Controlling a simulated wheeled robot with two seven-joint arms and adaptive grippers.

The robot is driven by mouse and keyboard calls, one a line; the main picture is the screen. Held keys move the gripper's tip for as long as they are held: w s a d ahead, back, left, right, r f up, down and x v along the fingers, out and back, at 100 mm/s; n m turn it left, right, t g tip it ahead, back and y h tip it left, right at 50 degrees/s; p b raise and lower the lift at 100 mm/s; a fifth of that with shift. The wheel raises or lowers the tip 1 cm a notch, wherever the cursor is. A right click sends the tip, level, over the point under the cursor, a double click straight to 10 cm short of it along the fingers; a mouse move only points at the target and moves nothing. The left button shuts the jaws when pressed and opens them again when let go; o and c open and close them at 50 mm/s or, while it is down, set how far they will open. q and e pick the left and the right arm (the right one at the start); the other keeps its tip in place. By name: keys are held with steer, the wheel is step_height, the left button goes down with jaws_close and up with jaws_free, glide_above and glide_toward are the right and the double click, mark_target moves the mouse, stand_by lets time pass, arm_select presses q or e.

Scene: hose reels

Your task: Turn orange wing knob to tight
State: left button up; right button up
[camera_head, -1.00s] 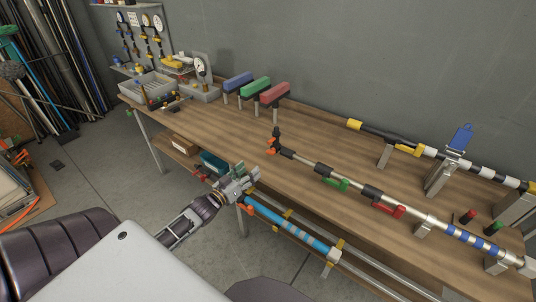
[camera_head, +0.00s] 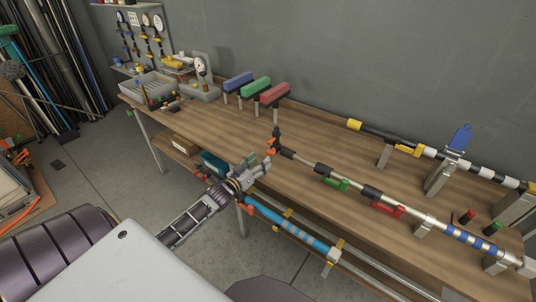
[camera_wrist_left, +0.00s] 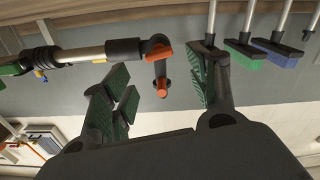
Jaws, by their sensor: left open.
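The orange wing knob (camera_head: 272,146) is at the near left end of the black and silver pipe assembly (camera_head: 310,163) above the workbench. In the left wrist view, the orange parts (camera_wrist_left: 161,53) appear between my fingers, on a black fitting. My left gripper (camera_head: 262,161) is just in front of the knob at the bench's front edge. In the left wrist view, its green-padded fingers (camera_wrist_left: 160,78) are spread, with a gap on both sides of the orange parts. I see no clear contact. My right gripper is not in view.
The wooden workbench (camera_head: 215,125) has clear surface left of the pipe. Green (camera_head: 337,184) and red (camera_head: 388,210) handles sit along the pipe. A blue pipe (camera_head: 285,228) lies below the bench edge.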

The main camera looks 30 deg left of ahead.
mark_target(269, 152)
arm_select(q)
steer(key=shift+w, duration=1)
steer(key=shift+w+d, duration=0.15)
steer(key=shift+w, duration=1.55)
steer(key=shift+w+d, duration=0.1)
steer(key=shift+w, duration=0.35)
steer(key=c, duration=1)
